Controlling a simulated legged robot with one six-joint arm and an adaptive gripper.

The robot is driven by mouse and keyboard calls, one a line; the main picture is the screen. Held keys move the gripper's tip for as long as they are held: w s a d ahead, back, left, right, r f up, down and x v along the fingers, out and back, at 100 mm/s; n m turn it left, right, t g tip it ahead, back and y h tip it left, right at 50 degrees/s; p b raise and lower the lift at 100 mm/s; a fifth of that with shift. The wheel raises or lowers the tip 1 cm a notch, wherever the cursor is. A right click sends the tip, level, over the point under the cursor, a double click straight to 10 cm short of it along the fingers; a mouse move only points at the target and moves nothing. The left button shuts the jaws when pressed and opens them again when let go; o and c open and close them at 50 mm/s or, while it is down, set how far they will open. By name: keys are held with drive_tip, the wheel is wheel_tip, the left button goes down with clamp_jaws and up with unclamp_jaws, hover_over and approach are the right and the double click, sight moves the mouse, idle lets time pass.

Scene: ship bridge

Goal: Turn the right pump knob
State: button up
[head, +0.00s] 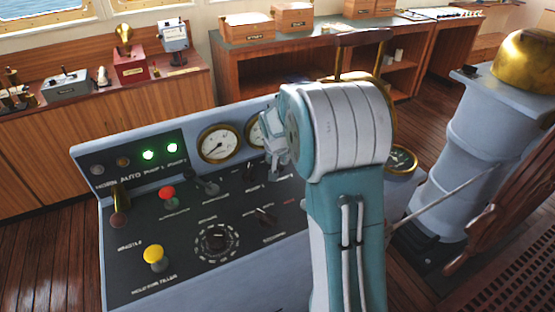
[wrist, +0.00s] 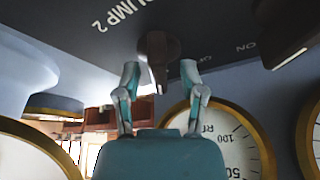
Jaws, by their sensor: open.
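The pump knob (wrist: 158,62) by the "PUMP 2" lettering is dark brown, with a round base and a raised grip bar, in the wrist view. My gripper (wrist: 160,76) is open, one finger on each side of the bar. Whether either finger touches it I cannot tell. In the head view my gripper (head: 273,172) is low over the upper right of the console panel (head: 190,273), partly covered by my arm. The PUMP 2 knob is hidden there by my gripper and arm. Another dark knob (head: 249,171) shows just left of my gripper.
A red button (head: 168,194), a yellow button (head: 154,255) and a round dial (head: 217,242) are on the panel. A gauge (head: 218,144) and two lit green lamps (head: 148,155) line its back. A dark handle (wrist: 288,30) is near the upper right in the wrist view.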

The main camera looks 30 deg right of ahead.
clamp_jaws()
drive_tip(key=shift+n, duration=0.3)
drive_tip(key=n+y, duration=0.1)
drive_tip(key=n, duration=0.2)
drive_tip(key=n+y, duration=0.1)
drive_tip(key=n, duration=0.1)
drive_tip(key=shift+n+t, duration=0.3)
drive_tip(key=shift+n, duration=0.1)
drive_tip(key=n+y, duration=0.2)
drive_tip(key=n, duration=0.3)
drive_tip(key=shift+f+n, duration=0.1)
drive_tip(key=shift+n, duration=0.3)
unclamp_jaws()
